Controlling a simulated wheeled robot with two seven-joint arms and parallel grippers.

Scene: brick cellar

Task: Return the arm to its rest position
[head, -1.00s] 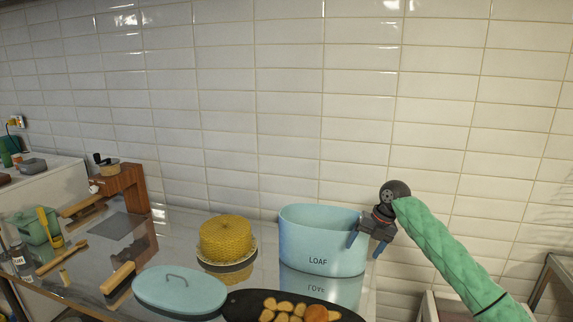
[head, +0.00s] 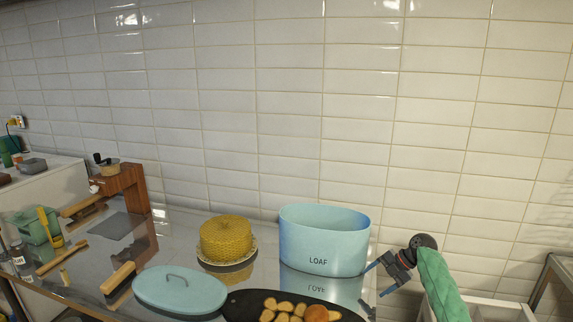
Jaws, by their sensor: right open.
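My right arm, in a green padded sleeve, comes in from the lower right in the head view. My right gripper (head: 376,281) is open and empty, its blue fingers pointing left beside the right end of the light blue LOAF bin (head: 318,247). The fingers look apart from the bin. The bin stands upright and open on the shiny table (head: 190,232). Its oval lid (head: 180,289) with a handle lies on the table to the left. My left gripper is out of view.
A dark pan (head: 240,304) with several bread pieces is at the front edge. A yellow cake (head: 226,239) stands on a plate. A tiled wall (head: 270,120) closes the back.

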